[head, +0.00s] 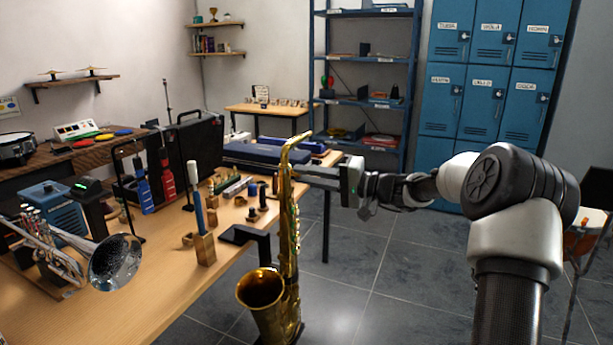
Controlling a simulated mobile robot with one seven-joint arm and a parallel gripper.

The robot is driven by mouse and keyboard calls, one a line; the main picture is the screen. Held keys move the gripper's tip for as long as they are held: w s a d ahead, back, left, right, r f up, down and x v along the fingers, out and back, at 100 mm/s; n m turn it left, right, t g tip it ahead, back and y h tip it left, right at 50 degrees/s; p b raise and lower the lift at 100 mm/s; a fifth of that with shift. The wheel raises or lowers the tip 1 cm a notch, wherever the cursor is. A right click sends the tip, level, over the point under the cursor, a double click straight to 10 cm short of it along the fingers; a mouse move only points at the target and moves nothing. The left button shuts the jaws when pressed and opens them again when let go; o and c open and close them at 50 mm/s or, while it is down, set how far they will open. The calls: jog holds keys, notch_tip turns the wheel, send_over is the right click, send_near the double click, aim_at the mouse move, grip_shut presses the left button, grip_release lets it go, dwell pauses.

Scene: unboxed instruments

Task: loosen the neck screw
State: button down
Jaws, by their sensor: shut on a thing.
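A gold saxophone (288,235) stands upright beside the table's right edge, its bell facing left and its keys along the right side. Its curved neck (289,152) rises above the tabletop. My gripper (301,174) reaches in from the right, level with the place where the neck meets the body. Its fingers are shut at that joint, where the neck screw sits. The screw itself is too small and covered by the fingertips to make out.
The wooden table (150,312) on the left holds a trumpet (70,258), a blue-handled tool in a wooden block (204,248) and a black case. A dark bracket (245,236) at the table edge is close to the saxophone. Blue lockers (490,75) stand behind.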

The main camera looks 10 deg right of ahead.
jog(key=c, duration=1.7)
grip_release()
jog(key=shift+o, duration=0.2)
jog(key=p+v, duration=0.3)
jog(key=v, duration=1.4)
jog(key=shift+s+d, duration=0.15)
jog(key=shift+d, duration=0.05)
